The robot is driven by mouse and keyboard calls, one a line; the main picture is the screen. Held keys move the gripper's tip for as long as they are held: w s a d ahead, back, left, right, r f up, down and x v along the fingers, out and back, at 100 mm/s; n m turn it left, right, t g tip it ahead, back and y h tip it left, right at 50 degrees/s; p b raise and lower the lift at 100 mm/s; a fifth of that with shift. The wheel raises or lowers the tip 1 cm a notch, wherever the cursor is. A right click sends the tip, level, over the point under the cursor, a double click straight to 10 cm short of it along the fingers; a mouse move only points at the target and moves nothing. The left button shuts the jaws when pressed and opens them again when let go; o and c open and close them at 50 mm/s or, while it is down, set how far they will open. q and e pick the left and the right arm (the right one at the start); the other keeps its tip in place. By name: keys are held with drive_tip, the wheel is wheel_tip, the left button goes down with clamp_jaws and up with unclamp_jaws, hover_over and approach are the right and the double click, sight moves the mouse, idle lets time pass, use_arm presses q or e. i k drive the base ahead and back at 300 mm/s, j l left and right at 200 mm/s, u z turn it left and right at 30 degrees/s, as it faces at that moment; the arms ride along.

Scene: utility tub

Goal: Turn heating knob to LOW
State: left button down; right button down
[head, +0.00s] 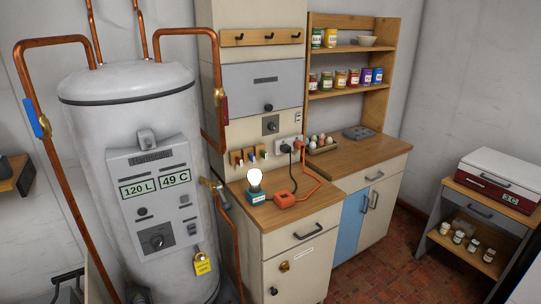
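A large dark round knob (156,240) sits low on the grey control panel (150,165) of the white water tank (130,100). Displays on this panel read 120 L and 49 C. A smaller dark knob (141,211) is above it. Another dark knob (270,126) is on a small grey plate on the wall to the right, below the grey cabinet. I cannot tell which one is the heating knob; their markings, including any LOW mark, are too small to read. Neither of my grippers shows in the head view.
Copper pipes (50,150) run beside the tank. A yellow padlock tag (202,265) hangs at its lower right. A wooden counter (300,215) holds a lit bulb (255,177) and an orange plug (284,199). The brick floor (400,265) is clear between counter and right-hand stand.

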sight(272, 126)
drive_tip(key=i+l, duration=1.1)
drive_tip(key=l, duration=0.15)
